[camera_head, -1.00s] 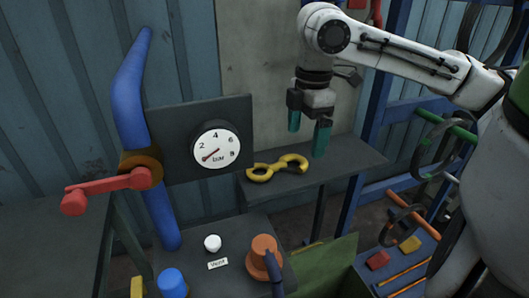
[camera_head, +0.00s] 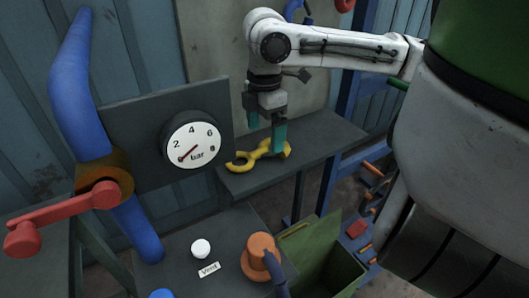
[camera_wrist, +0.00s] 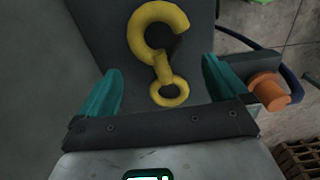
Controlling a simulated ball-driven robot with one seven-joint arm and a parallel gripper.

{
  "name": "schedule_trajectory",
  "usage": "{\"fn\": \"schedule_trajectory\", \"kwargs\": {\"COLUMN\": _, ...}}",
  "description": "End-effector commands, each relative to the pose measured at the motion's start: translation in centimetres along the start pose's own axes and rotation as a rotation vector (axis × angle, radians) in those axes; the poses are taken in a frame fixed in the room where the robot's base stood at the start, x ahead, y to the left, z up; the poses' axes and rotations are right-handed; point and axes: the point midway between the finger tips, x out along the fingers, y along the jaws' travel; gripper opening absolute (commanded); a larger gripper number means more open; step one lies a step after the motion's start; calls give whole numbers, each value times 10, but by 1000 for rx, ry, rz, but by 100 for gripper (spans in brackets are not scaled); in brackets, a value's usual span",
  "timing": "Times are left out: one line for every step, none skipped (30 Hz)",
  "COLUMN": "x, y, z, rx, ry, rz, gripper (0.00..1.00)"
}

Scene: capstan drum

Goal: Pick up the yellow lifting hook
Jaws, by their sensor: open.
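The yellow lifting hook (camera_head: 243,162) lies flat on a dark grey shelf (camera_head: 325,138), with its open curve to the left in the head view and its eye to the right. My gripper (camera_head: 266,138) is over the hook's right part, pointing down, with its teal fingers apart. In the wrist view the hook (camera_wrist: 163,52) lies ahead of my gripper (camera_wrist: 163,85). Its eye is between the two open fingers and its curve reaches beyond them. Nothing is held. In the head view a finger hides part of the hook.
A pressure gauge (camera_head: 193,145) on a dark panel stands left of the shelf. A red lever (camera_head: 62,213) on a blue pipe (camera_head: 71,75) is further left. Below are a white knob (camera_head: 201,248), an orange capped part (camera_head: 261,252) and a green bin (camera_head: 322,252).

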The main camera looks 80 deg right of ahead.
Motion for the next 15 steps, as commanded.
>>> {"fn": "schedule_trajectory", "kwargs": {"x": 9, "y": -1, "z": 0, "rx": 0, "ry": -1, "rz": -2, "gripper": 100}}
{"fn": "schedule_trajectory", "kwargs": {"x": 14, "y": -2, "z": 0, "rx": 0, "ry": -1, "rz": -3, "gripper": 100}}
{"fn": "schedule_trajectory", "kwargs": {"x": 19, "y": -2, "z": -1, "rx": 1, "ry": 0, "rz": -2, "gripper": 100}}
{"fn": "schedule_trajectory", "kwargs": {"x": 24, "y": -3, "z": -1, "rx": 1, "ry": -1, "rz": -2, "gripper": 100}}
{"fn": "schedule_trajectory", "kwargs": {"x": 28, "y": -3, "z": -1, "rx": 1, "ry": 0, "rz": -2, "gripper": 100}}
{"fn": "schedule_trajectory", "kwargs": {"x": 32, "y": -2, "z": -1, "rx": 1, "ry": 0, "rz": -2, "gripper": 100}}
{"fn": "schedule_trajectory", "kwargs": {"x": 35, "y": -2, "z": -1, "rx": 1, "ry": 0, "rz": -1, "gripper": 100}}
{"fn": "schedule_trajectory", "kwargs": {"x": 37, "y": -2, "z": -1, "rx": 1, "ry": 1, "rz": -1, "gripper": 100}}
{"fn": "schedule_trajectory", "kwargs": {"x": 39, "y": -2, "z": -2, "rx": 1, "ry": 1, "rz": -1, "gripper": 100}}
{"fn": "schedule_trajectory", "kwargs": {"x": 40, "y": -2, "z": -2, "rx": 1, "ry": 1, "rz": -1, "gripper": 100}}
{"fn": "schedule_trajectory", "kwargs": {"x": 41, "y": -2, "z": -1, "rx": 1, "ry": 0, "rz": -1, "gripper": 100}}
{"fn": "schedule_trajectory", "kwargs": {"x": 41, "y": -2, "z": -1, "rx": 1, "ry": 0, "rz": 0, "gripper": 100}}
{"fn": "schedule_trajectory", "kwargs": {"x": 41, "y": -2, "z": -1, "rx": 1, "ry": 0, "rz": 0, "gripper": 100}}
{"fn": "schedule_trajectory", "kwargs": {"x": 41, "y": -2, "z": -1, "rx": 1, "ry": 0, "rz": 0, "gripper": 100}}
{"fn": "schedule_trajectory", "kwargs": {"x": 41, "y": -2, "z": -1, "rx": 1, "ry": 0, "rz": 0, "gripper": 100}}
